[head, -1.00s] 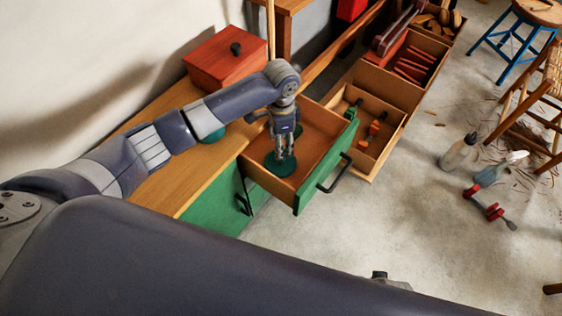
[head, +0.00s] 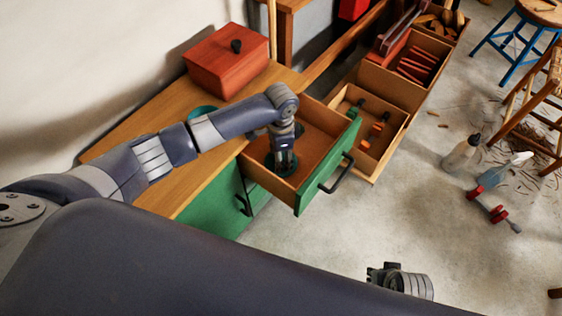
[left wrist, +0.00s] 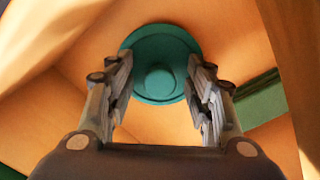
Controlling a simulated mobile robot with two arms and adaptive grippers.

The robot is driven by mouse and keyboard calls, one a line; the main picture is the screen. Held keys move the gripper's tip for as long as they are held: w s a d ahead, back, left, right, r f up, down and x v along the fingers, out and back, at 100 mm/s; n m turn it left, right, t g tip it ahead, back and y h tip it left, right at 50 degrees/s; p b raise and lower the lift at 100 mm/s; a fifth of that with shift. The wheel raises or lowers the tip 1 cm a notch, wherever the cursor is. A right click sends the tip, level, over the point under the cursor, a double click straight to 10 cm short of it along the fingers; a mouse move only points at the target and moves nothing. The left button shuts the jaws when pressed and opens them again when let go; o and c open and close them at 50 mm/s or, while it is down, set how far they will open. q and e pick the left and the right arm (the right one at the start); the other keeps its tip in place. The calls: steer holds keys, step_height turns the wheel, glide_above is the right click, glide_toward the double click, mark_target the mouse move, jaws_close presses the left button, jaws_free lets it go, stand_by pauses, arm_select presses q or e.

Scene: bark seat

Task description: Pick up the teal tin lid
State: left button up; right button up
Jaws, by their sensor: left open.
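The teal tin lid (left wrist: 160,52), round with a raised knob in its middle, lies on the wooden floor of the open green-fronted drawer (head: 321,131). In the head view only its edge (head: 270,163) shows around my gripper. My left gripper (head: 283,164) points down into the drawer over the lid. In the left wrist view its open fingers (left wrist: 160,76) are on either side of the lid's lower part, with the knob between them. I cannot tell whether they touch it. My right gripper (head: 384,272) shows partly at the bottom; its fingers are unclear.
Drawer walls surround my left gripper closely. A red box (head: 227,65) with a dark knob and a partly hidden teal round object (head: 203,111) are on the cabinet top (head: 190,182). An open tool crate (head: 372,140) stands beyond the drawer. The floor (head: 300,232) in front is clear.

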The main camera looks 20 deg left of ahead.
arm_select(q)
steer(key=shift+c, duration=0.4)
steer(key=c, duration=1)
steer(key=shift+r, duration=0.1)
